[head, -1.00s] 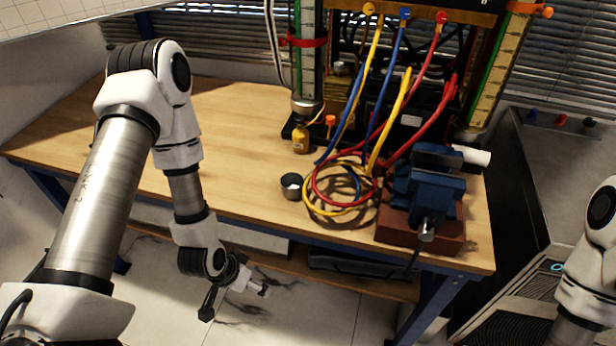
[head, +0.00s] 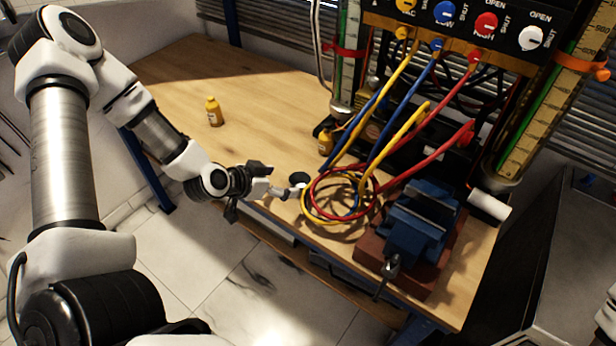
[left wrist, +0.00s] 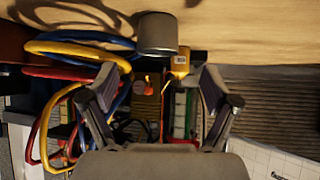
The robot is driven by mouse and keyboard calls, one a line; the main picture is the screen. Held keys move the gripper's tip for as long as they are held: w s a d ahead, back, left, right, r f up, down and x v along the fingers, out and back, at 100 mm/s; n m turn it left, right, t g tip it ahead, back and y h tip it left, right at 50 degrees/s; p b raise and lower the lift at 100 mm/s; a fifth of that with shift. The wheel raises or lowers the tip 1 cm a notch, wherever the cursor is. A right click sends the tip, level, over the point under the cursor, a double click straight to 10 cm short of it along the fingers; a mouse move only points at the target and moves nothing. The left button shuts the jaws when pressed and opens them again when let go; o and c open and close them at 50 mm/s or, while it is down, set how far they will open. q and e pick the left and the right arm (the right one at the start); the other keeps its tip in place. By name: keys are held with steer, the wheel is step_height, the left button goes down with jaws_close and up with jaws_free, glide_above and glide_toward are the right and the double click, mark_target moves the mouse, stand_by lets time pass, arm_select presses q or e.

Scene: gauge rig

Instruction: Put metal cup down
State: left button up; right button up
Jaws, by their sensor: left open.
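The metal cup (head: 299,178) is small, grey and dark-topped. It stands on the wooden table near the front edge, just left of the coiled hoses. In the left wrist view the picture is turned over, and the cup (left wrist: 157,35) shows beyond the spread fingertips of my left gripper (left wrist: 160,80). The fingers are open with nothing between them, and a gap to the cup shows. My right gripper is out of view.
Red, yellow and blue hoses (head: 313,206) coil right of the cup. A blue vise (head: 415,222) stands farther right. One yellow bottle (head: 326,142) is behind the cup; another yellow bottle (head: 214,112) stands on the left. The table (head: 185,75) is clear around the left bottle.

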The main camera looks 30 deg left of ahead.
mark_target(307, 180)
arm_select(q)
steer(key=shift+b+x, duration=0.6)
steer(key=shift+x, duration=0.3)
steer(key=shift+w+d, duration=0.2)
steer(key=shift+d, duration=0.05)
steer(key=x, duration=0.5)
steer(key=shift+w+d+f+b, duration=0.1)
steer(key=shift+w+f+b, duration=0.05)
steer(key=shift+b, duration=0.25)
steer(key=shift+c, duration=0.3)
steer(key=c, duration=1.3)
